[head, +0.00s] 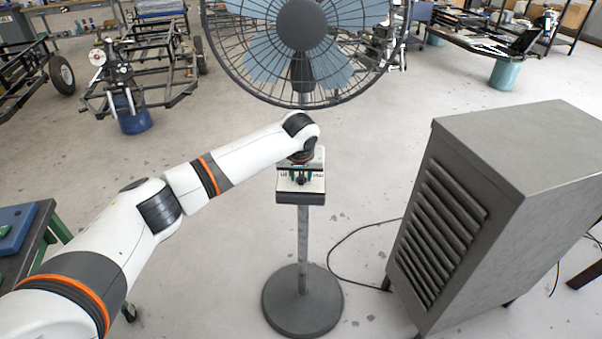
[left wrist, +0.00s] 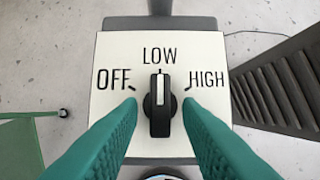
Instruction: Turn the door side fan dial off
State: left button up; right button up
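The fan (head: 302,30) stands ahead of me on a pole with a round base. Its control panel (head: 287,185) is on the pole below the cage. In the left wrist view the white panel (left wrist: 205,52) reads OFF, LOW and HIGH. The black dial (left wrist: 160,105) points straight up at LOW. My left gripper (left wrist: 158,112) is open, with one green finger on each side of the dial and a small gap visible at each side. In the head view my left gripper (head: 301,175) is at the panel, partly hidden by its wrist. My right gripper is not in view.
A grey louvred cabinet (head: 520,150) stands right of the fan, with a cable on the floor between them. A green-legged table (head: 30,235) is at the left edge. Wheeled frames (head: 150,75) stand behind. The floor around the fan base is mostly clear.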

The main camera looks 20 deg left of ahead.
pick_arm(q)
grip_shut()
